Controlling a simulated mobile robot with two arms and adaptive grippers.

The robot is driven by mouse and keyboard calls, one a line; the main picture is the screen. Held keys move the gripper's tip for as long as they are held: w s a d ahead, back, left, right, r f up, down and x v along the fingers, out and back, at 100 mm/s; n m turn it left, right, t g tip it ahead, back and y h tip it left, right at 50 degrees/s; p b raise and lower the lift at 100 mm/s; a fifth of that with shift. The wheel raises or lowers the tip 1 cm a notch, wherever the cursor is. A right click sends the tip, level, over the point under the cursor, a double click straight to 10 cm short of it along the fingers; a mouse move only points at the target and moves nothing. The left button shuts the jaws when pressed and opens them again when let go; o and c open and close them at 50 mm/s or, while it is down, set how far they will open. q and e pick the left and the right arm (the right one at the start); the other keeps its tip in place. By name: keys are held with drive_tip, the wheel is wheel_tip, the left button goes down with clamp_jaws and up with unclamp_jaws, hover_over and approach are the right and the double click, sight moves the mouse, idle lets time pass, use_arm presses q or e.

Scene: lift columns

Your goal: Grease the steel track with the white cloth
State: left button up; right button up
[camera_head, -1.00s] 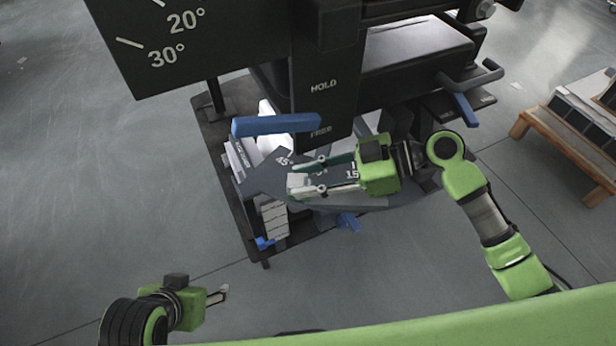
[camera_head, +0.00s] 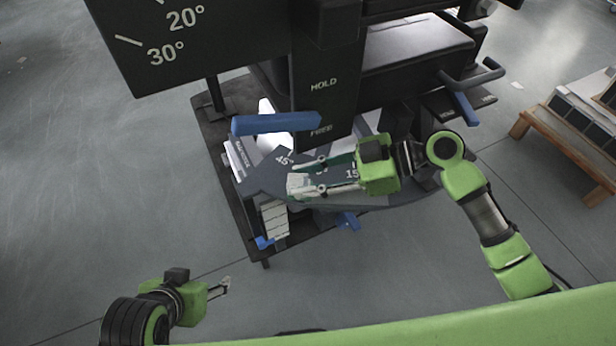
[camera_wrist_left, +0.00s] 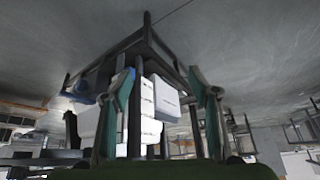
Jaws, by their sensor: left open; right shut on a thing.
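My right gripper (camera_head: 297,186) reaches in from the right over a dark plate with angle marks (camera_head: 284,159). Its jaws are shut on a small pale thing, probably the white cloth (camera_head: 298,181), mostly hidden by the fingers. I cannot tell whether it touches the plate. I cannot make out the steel track with certainty. My left gripper (camera_head: 226,285) is open and empty over bare floor at lower left, well apart from the machine. In the left wrist view its two teal fingers (camera_wrist_left: 162,95) stand wide apart, with white boxes (camera_wrist_left: 165,97) behind them.
A dark machine column (camera_head: 322,60) marked HOLD stands behind the plate, with a blue handle (camera_head: 275,124) in front. A dark scale board (camera_head: 190,45) overhangs the upper left. A wooden pallet (camera_head: 565,142) stands at right. The floor at left (camera_head: 90,190) is clear.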

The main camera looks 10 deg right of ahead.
use_arm(q)
drive_tip(key=shift+w+d+r+t, duration=0.15)
drive_tip(key=shift+w+r+t, duration=0.1)
drive_tip(key=shift+w, duration=0.25)
drive_tip(key=shift+w+d+r+t, duration=0.15)
drive_tip(key=shift+w+t, duration=0.1)
drive_tip(key=shift+w, duration=0.2)
use_arm(e)
drive_tip(key=shift+f, duration=0.2)
use_arm(q)
drive_tip(key=shift+w, duration=0.1)
use_arm(e)
drive_tip(key=shift+d, duration=0.15)
